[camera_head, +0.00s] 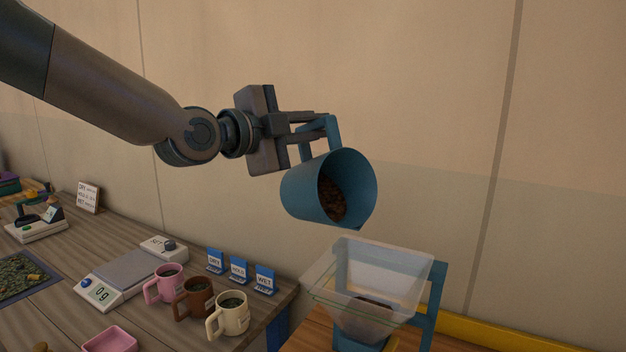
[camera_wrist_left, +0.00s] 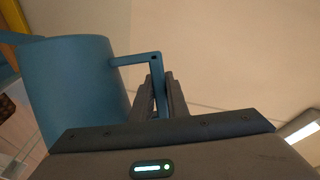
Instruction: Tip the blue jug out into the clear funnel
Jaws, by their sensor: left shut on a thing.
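The blue jug (camera_head: 303,190) is tilted in the air with its mouth facing down and right, above the clear funnel. Brown beans (camera_head: 331,198) lie inside it. My left gripper (camera_head: 318,126) is shut on the jug's handle; the left wrist view shows the fingers (camera_wrist_left: 160,98) around the handle beside the jug's body (camera_wrist_left: 75,85). The clear funnel (camera_head: 325,285) stands upright in a blue frame (camera_head: 435,300), with some dark brown material low inside it. A gap separates the jug's lip from the funnel's rim. My right gripper is not in view.
On the wooden table (camera_head: 75,240) stand a pink mug (camera_head: 163,287), a brown mug (camera_head: 193,300), a cream mug (camera_head: 232,318), a scale (camera_head: 130,270) reading 0g and several blue labelled cards (camera_head: 239,270). A pink tray (camera_head: 109,340) lies in front. The wall is behind.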

